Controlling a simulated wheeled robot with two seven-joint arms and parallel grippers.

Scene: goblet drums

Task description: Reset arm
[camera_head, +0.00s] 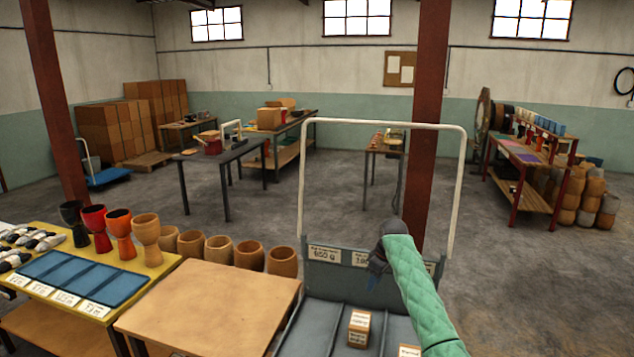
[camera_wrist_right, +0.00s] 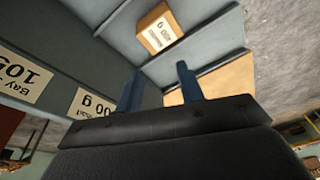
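My right arm comes in from the bottom right in a green quilted sleeve. My right gripper (camera_head: 376,266) is above the grey compartment tray (camera_head: 312,322), near its labelled back wall. In the right wrist view my right gripper (camera_wrist_right: 160,88) has two blue fingers spread apart with nothing between them. A small labelled box (camera_head: 359,328) sits in a tray compartment; it also shows in the right wrist view (camera_wrist_right: 159,28), beyond the fingertips and apart from them. Another labelled box (camera_head: 409,350) is partly cut off at the bottom edge. My left gripper is not in view.
A bare wooden tabletop (camera_head: 208,308) lies left of the tray. A yellow table (camera_head: 150,272) holds goblet drums and blue trays (camera_head: 82,277). A white tube frame (camera_head: 301,190) rises behind the tray. A red column (camera_head: 428,130) stands beyond. Open floor lies on the right.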

